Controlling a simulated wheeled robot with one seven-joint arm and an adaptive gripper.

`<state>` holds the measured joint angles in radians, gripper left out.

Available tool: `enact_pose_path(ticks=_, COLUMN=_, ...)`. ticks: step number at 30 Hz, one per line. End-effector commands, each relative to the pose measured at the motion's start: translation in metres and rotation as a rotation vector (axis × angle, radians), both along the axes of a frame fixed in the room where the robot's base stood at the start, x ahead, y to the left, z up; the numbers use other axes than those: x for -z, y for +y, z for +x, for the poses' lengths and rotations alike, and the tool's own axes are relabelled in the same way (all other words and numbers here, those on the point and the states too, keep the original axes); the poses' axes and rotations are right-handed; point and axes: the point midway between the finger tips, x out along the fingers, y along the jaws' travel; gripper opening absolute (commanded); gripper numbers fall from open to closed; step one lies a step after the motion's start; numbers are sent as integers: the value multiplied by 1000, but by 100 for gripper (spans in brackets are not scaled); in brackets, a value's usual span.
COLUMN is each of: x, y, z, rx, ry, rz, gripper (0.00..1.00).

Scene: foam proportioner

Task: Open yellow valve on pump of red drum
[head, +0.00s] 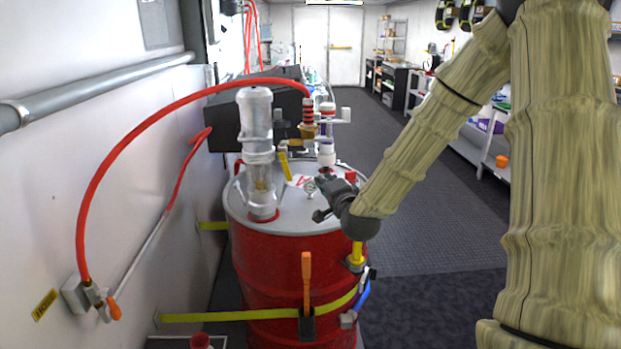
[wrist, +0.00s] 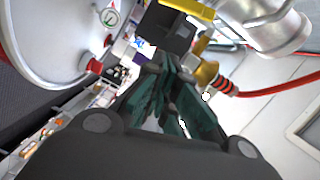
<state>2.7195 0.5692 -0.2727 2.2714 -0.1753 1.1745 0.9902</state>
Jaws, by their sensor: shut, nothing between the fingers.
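The red drum (head: 275,270) stands upright in the middle of the head view, with a light grey lid. A clear and grey pump (head: 256,130) rises from the lid. The yellow valve handle (head: 285,165) hangs down beside the pump, just to its right. In the wrist view the yellow handle (wrist: 188,8) shows at the top, partly cut off, beside the silvery pump body (wrist: 262,22). My gripper (head: 322,184) is over the right part of the lid, right of the handle and apart from it. Its dark fingers (wrist: 165,92) are shut and empty.
A red hose (head: 150,125) arches from the wall fitting to the pump's outlet. A yellow strap (head: 230,317) with an orange handle (head: 306,278) rings the drum. A gauge (head: 310,188) sits on the lid near my gripper. The wall is close on the left; open floor (head: 420,230) lies right.

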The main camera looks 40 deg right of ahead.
Motion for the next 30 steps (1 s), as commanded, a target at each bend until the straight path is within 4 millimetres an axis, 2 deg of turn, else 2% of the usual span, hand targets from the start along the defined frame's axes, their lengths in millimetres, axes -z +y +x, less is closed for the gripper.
enact_pose_path(ticks=22, x=5, y=-27, z=90, rx=-3, ry=3, rz=-2, gripper=0)
enact_pose_path(ticks=30, x=12, y=-5, z=102, rx=-4, ry=4, rz=-2, gripper=0)
